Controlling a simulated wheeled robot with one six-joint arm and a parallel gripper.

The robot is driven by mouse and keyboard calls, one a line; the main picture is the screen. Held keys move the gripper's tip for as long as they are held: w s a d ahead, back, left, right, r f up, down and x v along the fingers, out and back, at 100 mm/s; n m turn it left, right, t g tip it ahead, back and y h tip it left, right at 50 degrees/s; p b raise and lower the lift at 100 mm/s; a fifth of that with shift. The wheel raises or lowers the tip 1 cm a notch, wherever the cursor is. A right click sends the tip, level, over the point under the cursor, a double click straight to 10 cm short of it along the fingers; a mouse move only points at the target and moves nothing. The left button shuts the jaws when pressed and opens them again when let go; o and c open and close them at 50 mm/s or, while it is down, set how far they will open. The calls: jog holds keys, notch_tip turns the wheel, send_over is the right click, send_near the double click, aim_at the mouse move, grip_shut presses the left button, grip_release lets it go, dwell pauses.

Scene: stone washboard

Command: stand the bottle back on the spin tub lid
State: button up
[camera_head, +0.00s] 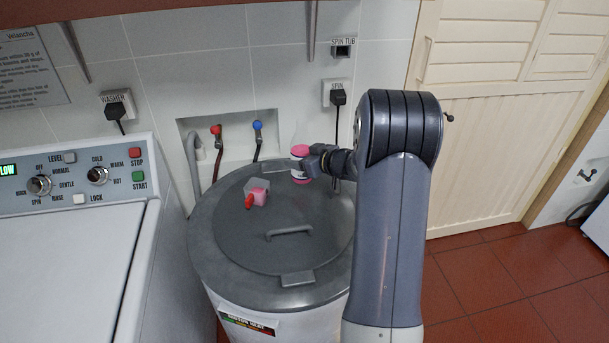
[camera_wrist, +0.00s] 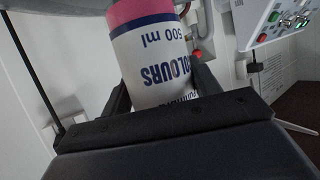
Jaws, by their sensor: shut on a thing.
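The bottle (camera_head: 300,151), white with blue lettering and pink at both ends, is held roughly upright near the back edge of the grey spin tub lid (camera_head: 240,240). My gripper (camera_head: 306,164) is shut on its middle. In the wrist view the bottle (camera_wrist: 150,62) sits between the two dark fingers, its "COLOURS 500 ml" lettering inverted in the picture. Its lower end shows pink near the lid; I cannot tell whether it touches. My gripper and arm partly hide the bottle and the lid's right side.
A small clear cup with pink contents and a red part (camera_head: 257,194) is on the lid, left of the bottle. A raised handle (camera_head: 289,232) crosses the lid. Red (camera_head: 215,129) and blue (camera_head: 257,125) taps are in the wall recess behind. The washer (camera_head: 70,260) stands left.

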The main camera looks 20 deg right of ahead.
jog(key=shift+f, duration=2.15)
jog(key=shift+f, duration=0.2)
jog(key=o, duration=1.3)
jog(key=shift+c, duration=0.2)
jog(key=shift+r, duration=0.15)
jog(key=b+v, duration=0.1)
jog(key=v, duration=1.1)
